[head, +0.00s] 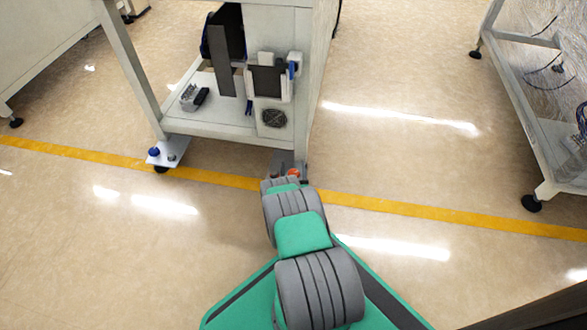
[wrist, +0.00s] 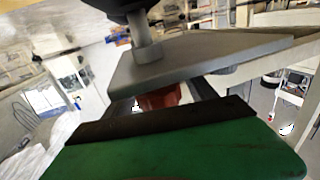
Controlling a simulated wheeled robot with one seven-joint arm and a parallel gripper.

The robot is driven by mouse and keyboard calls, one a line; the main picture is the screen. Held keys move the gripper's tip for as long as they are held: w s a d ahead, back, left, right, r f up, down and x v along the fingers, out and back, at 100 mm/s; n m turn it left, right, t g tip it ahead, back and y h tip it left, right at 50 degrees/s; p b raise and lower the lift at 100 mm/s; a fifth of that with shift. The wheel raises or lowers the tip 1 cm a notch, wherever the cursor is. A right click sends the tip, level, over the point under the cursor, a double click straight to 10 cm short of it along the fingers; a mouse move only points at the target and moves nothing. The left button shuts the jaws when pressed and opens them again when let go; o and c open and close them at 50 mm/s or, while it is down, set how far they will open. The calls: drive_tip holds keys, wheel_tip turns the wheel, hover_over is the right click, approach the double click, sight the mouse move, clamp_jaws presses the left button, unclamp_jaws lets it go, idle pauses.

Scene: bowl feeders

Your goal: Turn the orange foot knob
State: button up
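The orange foot knob (head: 294,173) shows at the lower right foot of the grey machine frame, just beyond the end of my arm. In the wrist view the knob (wrist: 160,97) looks red-orange and sits under the grey foot plate (wrist: 185,62), which hides part of it. My gripper (wrist: 163,100) has its dark fingers on either side of the knob, with small gaps visible, so it looks open around it. In the head view my own arm hides the gripper.
A blue knob (head: 154,152) sits on the frame's left foot plate. The machine's lower shelf (head: 215,122) carries small devices above the feet. A yellow floor line (head: 400,207) passes by the foot. Another bench (head: 550,150) stands at the right, with open floor between.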

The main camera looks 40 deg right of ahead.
drive_tip(key=c, duration=1.3)
drive_tip(key=shift+m+g+h+p, duration=0.3)
drive_tip(key=shift+p, duration=0.15)
drive_tip(key=shift+h, duration=0.3)
drive_tip(key=m+g+h, duration=0.1)
drive_tip(key=m+g, duration=0.1)
drive_tip(key=shift+s+d+f+g+h+b, duration=0.1)
drive_tip(key=shift+s+f+g+h+b, duration=0.1)
drive_tip(key=shift+f+g+h+b, duration=0.15)
drive_tip(key=shift+s+d+r+m+g+h, duration=0.1)
drive_tip(key=shift+s+m+g+h, duration=0.05)
drive_tip(key=shift+m+g+h, duration=0.35)
drive_tip(key=shift+s+d+r+m+g+h, duration=0.1)
drive_tip(key=shift+m+g+h, duration=0.15)
drive_tip(key=shift+m+g, duration=0.4)
drive_tip(key=shift+s+d+r+m+g+h, duration=0.15)
drive_tip(key=shift+m+g+h, duration=0.25)
drive_tip(key=shift+g, duration=0.3)
